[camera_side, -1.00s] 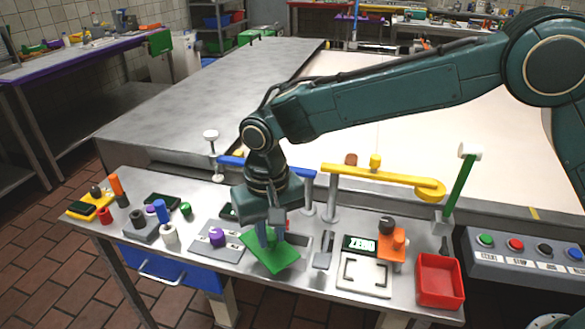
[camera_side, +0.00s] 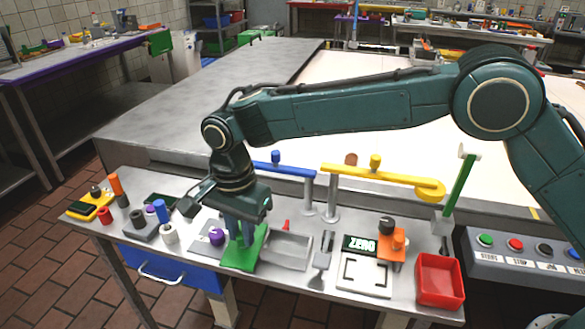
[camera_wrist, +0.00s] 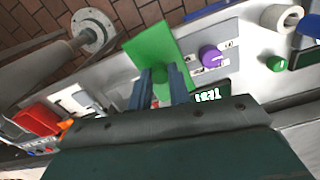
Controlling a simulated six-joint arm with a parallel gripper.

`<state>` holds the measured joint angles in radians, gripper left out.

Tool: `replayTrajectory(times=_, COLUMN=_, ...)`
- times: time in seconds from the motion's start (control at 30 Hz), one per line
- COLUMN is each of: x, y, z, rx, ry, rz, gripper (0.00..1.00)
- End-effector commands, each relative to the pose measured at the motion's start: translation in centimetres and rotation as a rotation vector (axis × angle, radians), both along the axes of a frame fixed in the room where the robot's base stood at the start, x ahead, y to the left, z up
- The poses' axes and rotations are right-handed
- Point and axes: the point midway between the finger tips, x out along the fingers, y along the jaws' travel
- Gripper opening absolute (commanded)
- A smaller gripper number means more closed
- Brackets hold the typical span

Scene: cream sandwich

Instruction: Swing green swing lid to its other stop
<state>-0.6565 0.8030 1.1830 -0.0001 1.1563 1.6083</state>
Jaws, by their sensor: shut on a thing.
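The green swing lid (camera_side: 240,262) is a flat plate on the metal bench, left of an open grey recess (camera_side: 288,250). My gripper (camera_side: 239,240) points down over the lid with its fingers at the lid's upper side. In the wrist view the lid (camera_wrist: 152,42) extends beyond my gripper (camera_wrist: 160,88), whose two blue fingers are closed on the lid's green knob (camera_wrist: 160,92). The lid's pivot is not clearly seen.
A purple knob (camera_side: 217,237) on a plate sits just left of the lid; it also shows in the wrist view (camera_wrist: 211,57). A lever (camera_side: 322,258), a ZERO display (camera_side: 360,244) and a red bin (camera_side: 440,280) stand to the right. Blue (camera_side: 282,169) and yellow (camera_side: 375,177) arms stand behind.

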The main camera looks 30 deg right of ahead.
Motion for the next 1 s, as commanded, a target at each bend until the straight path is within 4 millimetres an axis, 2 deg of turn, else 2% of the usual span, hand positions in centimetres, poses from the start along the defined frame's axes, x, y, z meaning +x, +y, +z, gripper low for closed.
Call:
replayTrajectory(times=0.27, x=0.61, y=0.31, z=0.18, rx=0.002, ry=-0.003, rz=-0.099, gripper=0.0)
replayTrajectory(times=0.7, x=0.75, y=0.36, z=0.23, rx=0.004, ry=-0.006, rz=-0.113, gripper=0.0)
replayTrajectory(times=0.73, x=0.76, y=0.36, z=0.23, rx=0.004, ry=-0.006, rz=-0.113, gripper=0.23)
replayTrajectory(times=0.83, x=0.73, y=0.35, z=0.19, rx=0.003, ry=-0.005, rz=-0.112, gripper=0.41)
replayTrajectory(times=1.0, x=0.68, y=0.32, z=0.11, rx=0.002, ry=-0.002, rz=-0.111, gripper=0.41)
